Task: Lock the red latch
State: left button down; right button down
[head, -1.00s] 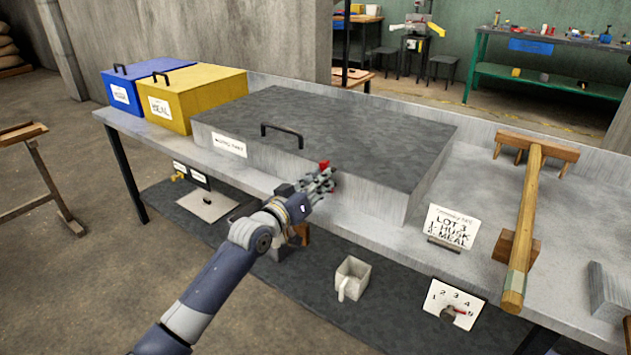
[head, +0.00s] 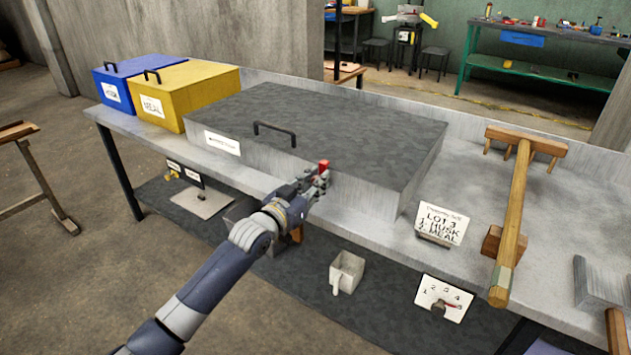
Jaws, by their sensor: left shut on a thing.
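The red latch (head: 323,166) shows as a small red piece at the front face of the large grey lidded box (head: 345,130), right of the lid's black handle. My left gripper (head: 319,178) is at the latch, its fingers shut on it. The fingers hide the lower part of the latch, so I cannot tell its exact position. The grey box's lid is down. My right gripper is not in view.
A blue box (head: 112,88) and a yellow box (head: 190,92) stand at the left of the table. A card (head: 441,222), a wooden rake (head: 513,215) and a numbered dial (head: 443,298) are to the right. A scoop (head: 347,272) sits below.

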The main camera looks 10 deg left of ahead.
pick_arm(q)
jog(key=shift+f, duration=0.15)
jog(key=c, duration=1.4)
grip_release()
jog(key=shift+s, duration=0.1)
jog(key=v, duration=1.2)
